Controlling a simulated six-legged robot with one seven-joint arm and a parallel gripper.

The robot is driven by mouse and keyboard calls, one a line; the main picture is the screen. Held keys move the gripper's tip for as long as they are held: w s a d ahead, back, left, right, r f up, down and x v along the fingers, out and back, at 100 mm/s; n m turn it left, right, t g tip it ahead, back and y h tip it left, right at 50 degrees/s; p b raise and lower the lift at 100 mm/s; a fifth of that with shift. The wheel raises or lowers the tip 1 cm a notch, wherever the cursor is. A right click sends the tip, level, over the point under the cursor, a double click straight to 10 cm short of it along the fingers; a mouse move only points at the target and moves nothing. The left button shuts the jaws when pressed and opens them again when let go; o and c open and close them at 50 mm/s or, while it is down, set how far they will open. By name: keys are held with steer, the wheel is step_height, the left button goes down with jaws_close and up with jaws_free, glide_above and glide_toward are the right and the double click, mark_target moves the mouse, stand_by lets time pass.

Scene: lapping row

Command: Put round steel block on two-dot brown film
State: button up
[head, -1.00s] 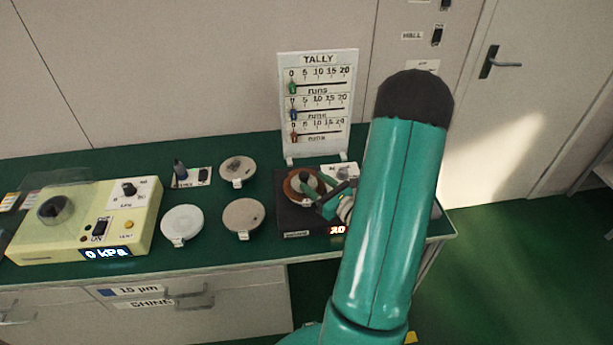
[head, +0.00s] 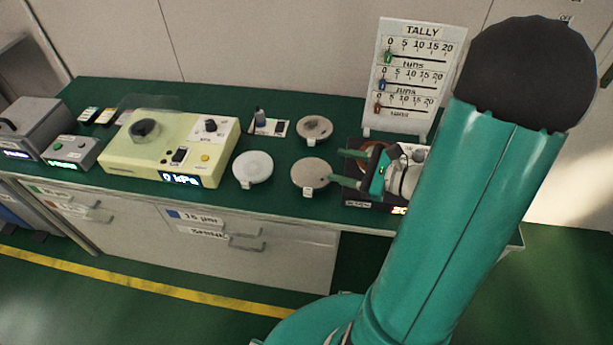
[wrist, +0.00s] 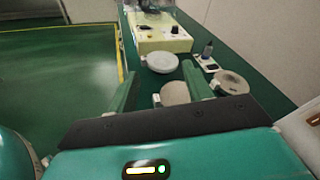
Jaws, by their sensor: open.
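My gripper (head: 345,168) is open at the right end of the bench, its fingers pointing left over the black device; nothing shows between them. In the wrist view the two fingers (wrist: 160,72) stand apart above the bench. Three round tabbed discs lie left of the gripper: a whitish one (head: 253,168), a beige-brown one (head: 311,174) close to the fingertips, and a speckled brown one (head: 314,128) behind. Their dot marks are too small to read. I cannot make out the round steel block now; my gripper covers most of the black device (head: 356,192).
A yellow machine (head: 222,152) reading 0 kPa, with a dark round part (head: 145,130), stands to the left. A small bottle (head: 259,116) is behind the discs. A tally board (head: 412,75) stands behind my gripper. Grey boxes (head: 75,152) sit at the far left.

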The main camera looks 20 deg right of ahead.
steer(key=s+a+r+n+g+h, duration=0.1)
steer(key=s+a+r+n+g, duration=0.15)
steer(key=a+n+g, duration=0.35)
steer(key=s+a+r+n+g+h, duration=0.15)
steer(key=s+a+n+g, duration=0.25)
steer(key=a+n, duration=0.4)
steer(key=s+r+n+t+h, duration=0.3)
steer(key=r+n+h, duration=0.4)
steer(key=r+n, duration=0.2)
steer(key=shift+a+r+n, duration=0.4)
steer(key=shift+n, duration=0.5)
steer(key=c, duration=0.3)
steer(key=shift+d, duration=0.2)
